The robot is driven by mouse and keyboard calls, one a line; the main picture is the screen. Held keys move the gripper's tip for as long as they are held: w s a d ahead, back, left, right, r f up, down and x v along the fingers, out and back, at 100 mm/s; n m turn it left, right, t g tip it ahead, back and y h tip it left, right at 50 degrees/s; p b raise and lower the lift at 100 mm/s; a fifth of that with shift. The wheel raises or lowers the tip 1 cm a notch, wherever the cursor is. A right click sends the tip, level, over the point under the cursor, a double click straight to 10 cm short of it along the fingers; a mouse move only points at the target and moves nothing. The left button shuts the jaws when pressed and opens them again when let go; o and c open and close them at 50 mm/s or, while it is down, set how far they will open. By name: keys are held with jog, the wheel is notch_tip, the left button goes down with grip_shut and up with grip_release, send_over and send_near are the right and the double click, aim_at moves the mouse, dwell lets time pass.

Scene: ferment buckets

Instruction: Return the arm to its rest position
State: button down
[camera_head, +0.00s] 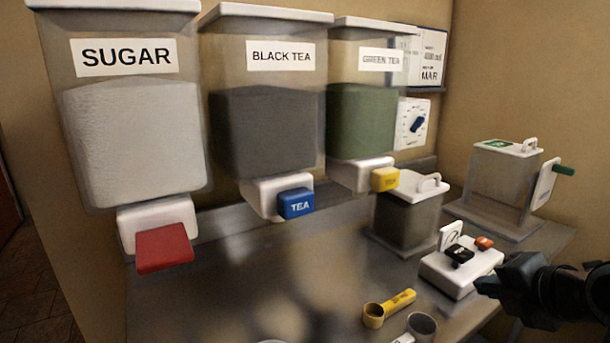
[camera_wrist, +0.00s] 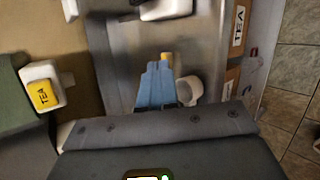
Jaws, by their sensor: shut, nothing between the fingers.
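My gripper (camera_head: 484,286) is at the right of the head view, above the steel counter (camera_head: 255,275) and just in front of the white switch box (camera_head: 462,267). Its fingers are together with nothing between them. In the wrist view the closed bluish fingers (camera_wrist: 158,72) point up the picture over the counter. A round pale cup (camera_wrist: 189,90) shows beside them, and a bit of yellow shows behind their tips. My arm enters from the right edge of the head view; most of it is out of view.
Sugar (camera_head: 135,140), black tea (camera_head: 265,125) and green tea (camera_head: 362,115) dispensers hang over the counter with protruding levers. A yellow scoop (camera_head: 388,308) and a cup (camera_head: 421,327) lie near my gripper. Lidded containers (camera_head: 408,215) (camera_head: 500,180) stand behind. The counter's left part is clear.

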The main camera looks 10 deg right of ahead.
jog(key=s+a+f+m+t, duration=0.2)
jog(key=s+a+f+m, duration=0.95)
jog(key=a+m, duration=0.2)
jog(key=s+a+r+m+t, duration=0.1)
jog(key=s+m, duration=0.3)
jog(key=s, duration=0.8)
jog(key=s+a+r+m+t, duration=0.1)
jog(key=s+r+m, duration=0.3)
jog(key=s, duration=0.9)
jog(key=shift+s+a+r, duration=0.2)
jog(key=shift+a, duration=0.45)
jog(key=shift+m, duration=0.25)
